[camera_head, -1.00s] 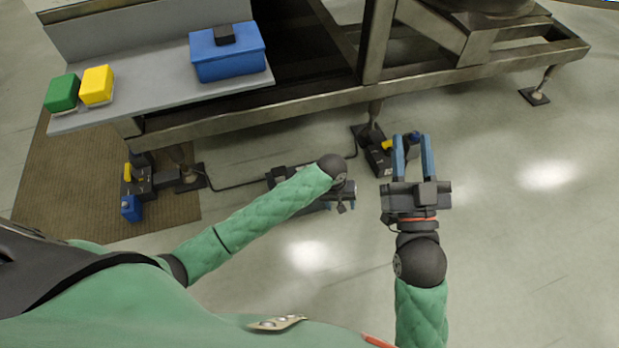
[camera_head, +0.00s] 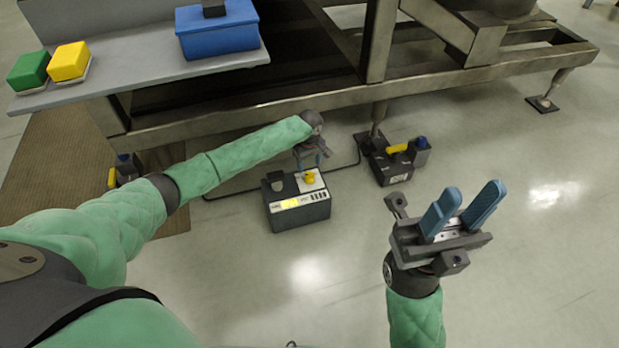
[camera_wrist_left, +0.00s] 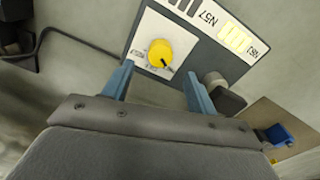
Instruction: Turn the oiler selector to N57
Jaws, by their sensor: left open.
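The oiler (camera_head: 298,212) is a dark box on the floor with a white panel and a yellow selector knob (camera_head: 310,177) on top. In the left wrist view the yellow knob (camera_wrist_left: 160,52) sits on a white dial plate (camera_wrist_left: 150,35), its dark pointer towards the lower right. An N57 label (camera_wrist_left: 208,18) shows near a lit yellow window (camera_wrist_left: 235,40). My left gripper (camera_head: 311,161) is open just beyond the knob. In its wrist view the left gripper (camera_wrist_left: 158,88) shows spread blue fingers, the knob between and ahead, apart from them. My right gripper (camera_head: 463,207) is open and empty.
A metal frame (camera_head: 250,115) runs behind the oiler. A dark unit with a yellow handle (camera_head: 390,160) stands to the right, by a frame foot. A cable (camera_head: 225,192) lies on the floor. A grey shelf (camera_head: 130,80) carries blue, yellow and green boxes.

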